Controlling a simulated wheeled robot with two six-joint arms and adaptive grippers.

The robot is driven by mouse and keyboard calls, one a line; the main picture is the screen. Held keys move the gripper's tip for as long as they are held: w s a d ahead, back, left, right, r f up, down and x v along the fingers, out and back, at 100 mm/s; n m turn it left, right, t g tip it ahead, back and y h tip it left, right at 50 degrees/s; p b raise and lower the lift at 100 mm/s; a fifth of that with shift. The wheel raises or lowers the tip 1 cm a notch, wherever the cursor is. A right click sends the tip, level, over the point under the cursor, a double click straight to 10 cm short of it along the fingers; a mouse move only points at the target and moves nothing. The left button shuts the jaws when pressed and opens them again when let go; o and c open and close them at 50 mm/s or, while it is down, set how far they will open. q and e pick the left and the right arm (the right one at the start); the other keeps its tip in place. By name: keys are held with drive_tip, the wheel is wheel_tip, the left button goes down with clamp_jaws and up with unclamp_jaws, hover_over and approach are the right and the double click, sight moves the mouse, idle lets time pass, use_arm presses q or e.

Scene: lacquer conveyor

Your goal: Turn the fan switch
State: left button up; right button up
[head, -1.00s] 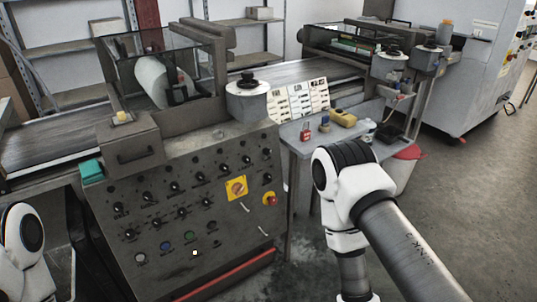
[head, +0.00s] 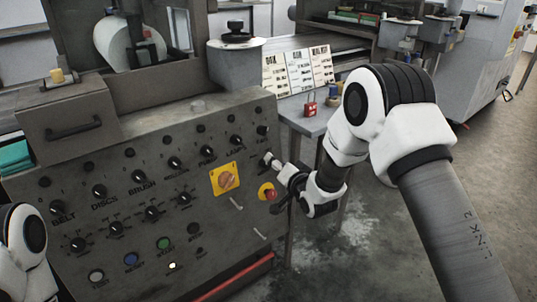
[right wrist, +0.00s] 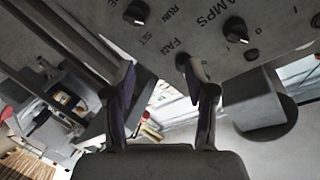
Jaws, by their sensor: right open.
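The fan switch (head: 262,130) is a small black knob at the right end of the top knob row on the grey control panel. Its FAN label is just below it in the head view. My right gripper (head: 270,161) is close to the panel, just below the switch in that view. In the right wrist view the gripper (right wrist: 160,72) is open, and the fan switch (right wrist: 182,60) shows near the tip of the right-hand finger. Whether they touch cannot be told. My left gripper is out of view; only a link of my left arm shows.
The LAMPS knob (right wrist: 235,28) is beside the fan switch. A side table with label cards (head: 298,70) stands behind my right arm.

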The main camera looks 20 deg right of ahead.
sight(266, 132)
drive_tip(key=w+r+b, duration=0.1)
drive_tip(key=w, duration=0.2)
drive_tip(key=w+r+t+b, duration=0.1)
drive_tip(key=w+r+b, duration=0.1)
drive_tip(key=w, duration=0.1)
drive_tip(key=w+r+t+b, duration=0.1)
drive_tip(key=w, duration=0.3)
drive_tip(key=shift+w+a+r+b, duration=0.1)
drive_tip(key=shift+a+r+b, duration=0.05)
drive_tip(key=shift+r+b, duration=0.2)
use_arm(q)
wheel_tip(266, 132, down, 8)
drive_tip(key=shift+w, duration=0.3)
use_arm(e)
clamp_jaws()
